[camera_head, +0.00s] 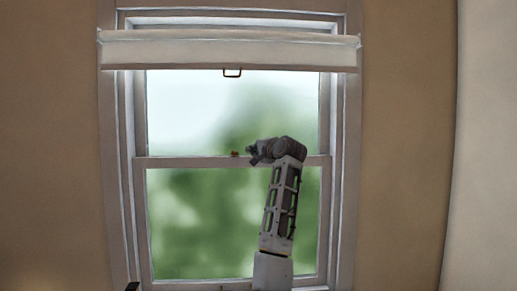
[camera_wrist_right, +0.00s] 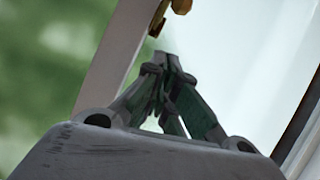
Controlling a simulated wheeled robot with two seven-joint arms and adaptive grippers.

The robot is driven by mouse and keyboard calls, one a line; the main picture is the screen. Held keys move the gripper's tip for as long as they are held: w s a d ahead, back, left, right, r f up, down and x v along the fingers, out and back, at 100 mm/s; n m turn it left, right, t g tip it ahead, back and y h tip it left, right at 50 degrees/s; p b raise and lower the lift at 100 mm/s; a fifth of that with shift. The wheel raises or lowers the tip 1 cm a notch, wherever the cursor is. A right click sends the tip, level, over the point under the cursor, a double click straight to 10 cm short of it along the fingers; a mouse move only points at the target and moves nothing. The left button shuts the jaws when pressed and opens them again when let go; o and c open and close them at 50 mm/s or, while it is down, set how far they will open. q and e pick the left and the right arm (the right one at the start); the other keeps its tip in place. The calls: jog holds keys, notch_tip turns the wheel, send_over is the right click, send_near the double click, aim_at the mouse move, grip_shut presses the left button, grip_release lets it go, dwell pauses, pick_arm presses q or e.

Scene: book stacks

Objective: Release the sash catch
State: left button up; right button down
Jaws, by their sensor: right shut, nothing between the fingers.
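The sash catch (camera_head: 235,154) is a small brass-coloured piece on the meeting rail (camera_head: 190,161) of the window. My right gripper (camera_head: 251,153) is at rail height, just right of the catch. In the wrist view its fingertips (camera_wrist_right: 165,62) come together with nothing between them, and a gap shows between them and the catch.
The window frame (camera_head: 346,190) stands to the right of my arm. The glass left of the catch is unobstructed. A small dark shape shows at the bottom left, unclear.

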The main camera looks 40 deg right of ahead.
aim_at(234, 152)
pick_arm(q)
jog(key=shift+a+r+p, duration=0.2)
jog(key=shift+r+p, duration=0.1)
jog(key=shift+r, duration=0.05)
pick_arm(e)
jog(key=shift+w+a+f, duration=0.15)
jog(key=shift+w+a, duration=0.1)
jog(key=shift+a, duration=0.5)
jog(key=shift+w+a+f, duration=0.15)
jog(key=shift+w+a, duration=0.05)
jog(key=shift+a, duration=0.55)
